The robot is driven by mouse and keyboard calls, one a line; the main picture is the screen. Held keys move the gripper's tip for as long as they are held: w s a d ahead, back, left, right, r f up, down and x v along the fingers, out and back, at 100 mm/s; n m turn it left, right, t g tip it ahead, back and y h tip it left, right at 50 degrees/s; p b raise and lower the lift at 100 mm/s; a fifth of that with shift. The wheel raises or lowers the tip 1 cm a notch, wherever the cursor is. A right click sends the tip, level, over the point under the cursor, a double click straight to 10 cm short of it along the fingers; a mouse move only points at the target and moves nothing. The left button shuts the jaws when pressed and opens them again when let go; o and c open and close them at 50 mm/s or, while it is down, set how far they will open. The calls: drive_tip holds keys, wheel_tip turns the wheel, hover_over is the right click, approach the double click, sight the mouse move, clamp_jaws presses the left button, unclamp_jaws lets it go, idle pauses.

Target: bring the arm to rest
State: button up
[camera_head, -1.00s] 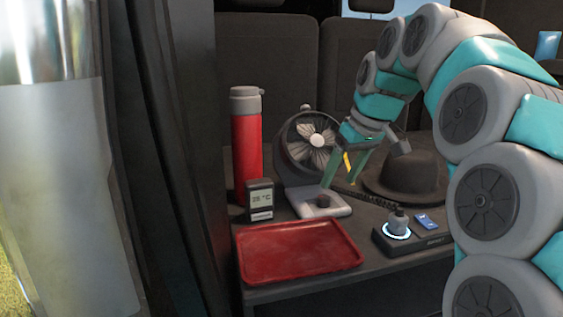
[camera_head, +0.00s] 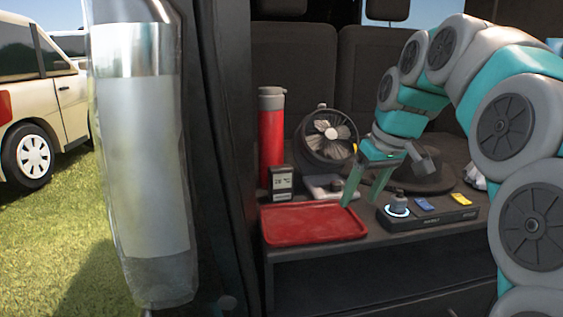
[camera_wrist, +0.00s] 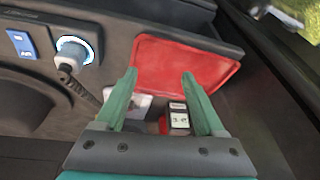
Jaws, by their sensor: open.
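My arm reaches in from the right in the head view, bent over the shelf. My gripper (camera_head: 366,199) hangs above the shelf, between the red tray (camera_head: 310,224) and the black socket panel (camera_head: 428,218). Its two green fingers are spread, with nothing between them. In the wrist view my gripper (camera_wrist: 160,88) is open too, pointing toward the near edge of the red tray (camera_wrist: 172,60). The white base of the fan (camera_wrist: 140,108) shows partly behind the left finger there.
A red flask (camera_head: 271,140), a small display (camera_head: 281,183), a fan (camera_head: 328,138) and a dark hat (camera_head: 420,175) stand around the gripper. A plug (camera_head: 398,202) sits in the panel. A wrapped column (camera_head: 142,160) and a parked car (camera_head: 45,95) are at left.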

drive_tip(key=s+f+m+g, duration=0.1)
drive_tip(key=s+f, duration=0.6)
drive_tip(key=s, duration=0.4)
drive_tip(key=s+f+m+g+h+p, duration=0.1)
drive_tip(key=s+f+m+g, duration=0.1)
drive_tip(key=s+f, duration=0.6)
drive_tip(key=s+f+m+g+h, duration=0.1)
drive_tip(key=s+f+g, duration=0.1)
drive_tip(key=s+f, duration=0.6)
drive_tip(key=s+a, duration=0.1)
drive_tip(key=s, duration=0.5)
drive_tip(key=shift+s, duration=0.35)
